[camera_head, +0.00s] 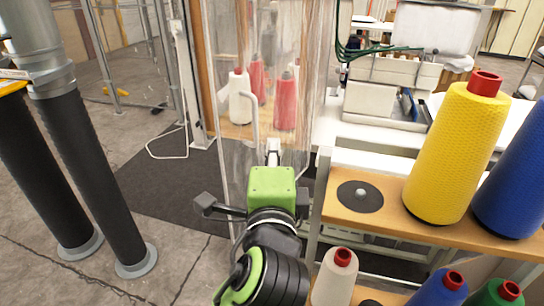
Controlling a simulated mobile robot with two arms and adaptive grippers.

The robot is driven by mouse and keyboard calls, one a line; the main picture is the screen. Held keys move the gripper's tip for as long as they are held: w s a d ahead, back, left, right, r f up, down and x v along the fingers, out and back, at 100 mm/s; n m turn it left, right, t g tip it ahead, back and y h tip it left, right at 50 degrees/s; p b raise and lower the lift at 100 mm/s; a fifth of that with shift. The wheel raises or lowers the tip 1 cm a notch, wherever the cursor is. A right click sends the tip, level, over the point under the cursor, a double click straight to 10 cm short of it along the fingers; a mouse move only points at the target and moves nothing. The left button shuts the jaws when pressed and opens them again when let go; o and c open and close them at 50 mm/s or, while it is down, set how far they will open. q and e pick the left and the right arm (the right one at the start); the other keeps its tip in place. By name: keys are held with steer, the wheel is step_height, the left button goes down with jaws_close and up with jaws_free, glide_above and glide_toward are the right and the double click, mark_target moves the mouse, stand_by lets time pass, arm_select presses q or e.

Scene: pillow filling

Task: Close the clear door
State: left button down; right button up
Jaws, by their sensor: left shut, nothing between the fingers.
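The clear door (232,150) is a tall transparent panel in the middle of the head view, with a pale, curved bar handle (251,108) near its left side. Its lower right part is hidden behind my arm. My left gripper (273,150) has a green body and comes up from the bottom centre. Its fingers are shut and empty, in front of the panel and just below and right of the handle. I cannot tell whether the fingertips touch the panel. The door's exact angle is hard to tell. My right gripper is not in view.
Red and white thread spools show through the panel. A wooden shelf (395,222) at right holds a yellow spool (455,150) and a blue spool (515,185); more spools stand below. White machinery stands behind. Dark pipes (95,165) stand at left, with open floor between.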

arm_select(q)
steer(key=w+a+p, duration=0.2)
steer(key=w, duration=0.5)
steer(key=shift+a, duration=0.25)
